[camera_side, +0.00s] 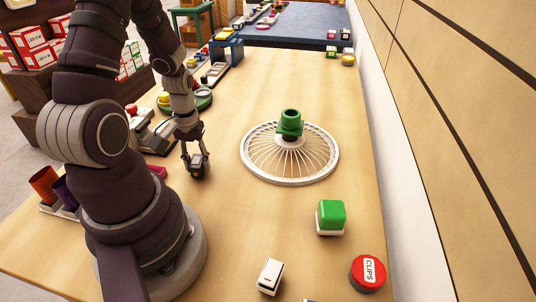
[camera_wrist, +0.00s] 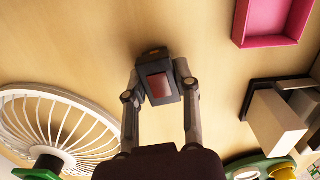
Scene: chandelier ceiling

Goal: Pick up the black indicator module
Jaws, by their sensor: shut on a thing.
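The black indicator module (camera_side: 199,171) is a small dark block between the fingers of my gripper (camera_side: 196,165), just in front of my arm in the side view. In the wrist view the black indicator module (camera_wrist: 152,66) shows a reddish-brown square panel on its face. My gripper (camera_wrist: 160,85) is shut on it, with one finger on either side. The module looks slightly tilted in the wrist view. I cannot tell whether it touches the table or hangs just above it.
A white spoked ring (camera_side: 247,164) with a green piece (camera_side: 290,121) stands to the right. A pink tray (camera_wrist: 294,41) lies near the module. A green block (camera_side: 331,216), a white module (camera_side: 270,276) and a red clips tin (camera_side: 369,271) stand at the front right. Bare table lies between.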

